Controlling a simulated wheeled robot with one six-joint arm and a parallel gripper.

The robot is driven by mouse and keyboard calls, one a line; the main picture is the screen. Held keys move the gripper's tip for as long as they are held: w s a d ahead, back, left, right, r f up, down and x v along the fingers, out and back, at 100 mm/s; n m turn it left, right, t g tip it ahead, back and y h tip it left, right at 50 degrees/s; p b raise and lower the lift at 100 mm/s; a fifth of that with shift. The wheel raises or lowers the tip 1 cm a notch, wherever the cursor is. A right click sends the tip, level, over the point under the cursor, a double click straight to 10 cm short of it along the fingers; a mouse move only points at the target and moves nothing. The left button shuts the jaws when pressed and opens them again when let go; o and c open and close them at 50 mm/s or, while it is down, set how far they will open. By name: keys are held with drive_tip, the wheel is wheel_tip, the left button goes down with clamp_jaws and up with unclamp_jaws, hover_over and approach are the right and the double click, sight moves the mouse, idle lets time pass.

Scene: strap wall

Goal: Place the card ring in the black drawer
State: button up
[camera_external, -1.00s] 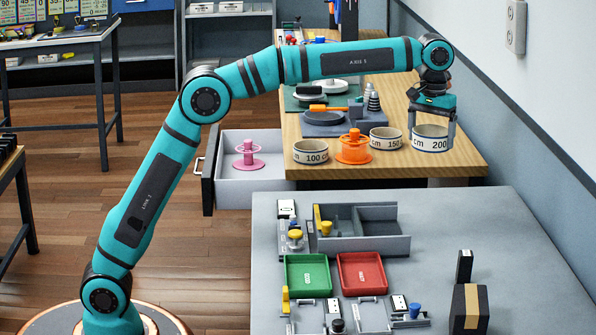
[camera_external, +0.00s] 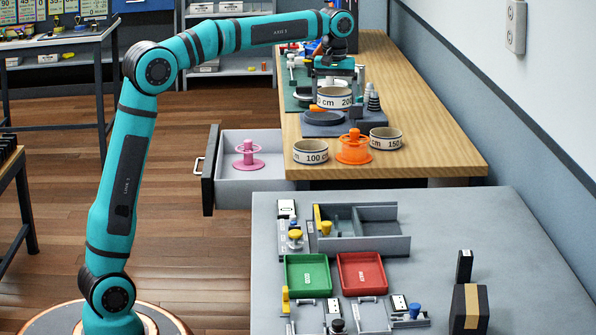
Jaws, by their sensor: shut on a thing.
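My gripper (camera_external: 336,88) is shut on a white ring with a dark rim, marked "cm 200" (camera_external: 334,99), the card ring it carries. The black drawer (camera_external: 209,170) is pulled out at the left side of the wooden table, black front to the left and pale inside walls. A pink spool (camera_external: 247,156) stands inside it. The drawer is to the left of and lower than my gripper. The rest of its floor looks bare.
Similar rings marked 100 (camera_external: 310,153) and 150 (camera_external: 385,139) stand on the wooden table (camera_external: 440,150), with an orange spool (camera_external: 353,148) between them. A grey table with green (camera_external: 307,274) and red (camera_external: 362,274) trays stands in front.

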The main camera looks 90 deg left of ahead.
drive_tip(key=s+a+f+n, duration=0.15)
drive_tip(key=s+a, duration=0.25)
drive_tip(key=s, duration=0.4)
drive_tip(key=s+a+n, duration=0.2)
drive_tip(key=s+a, duration=0.2)
drive_tip(key=s, duration=0.4)
drive_tip(key=s+a+n, duration=0.1)
drive_tip(key=s+a, duration=0.4)
drive_tip(key=s, duration=0.3)
drive_tip(key=shift+d+f, duration=0.15)
drive_tip(key=shift+f, duration=7.15)
drive_tip(key=shift+d+f, duration=0.1)
drive_tip(key=shift+f, duration=7.15)
drive_tip(key=shift+f, duration=0.1)
drive_tip(key=o, duration=0.7)
drive_tip(key=shift+o, duration=0.2)
wheel_tip(320, 180, up, 12)
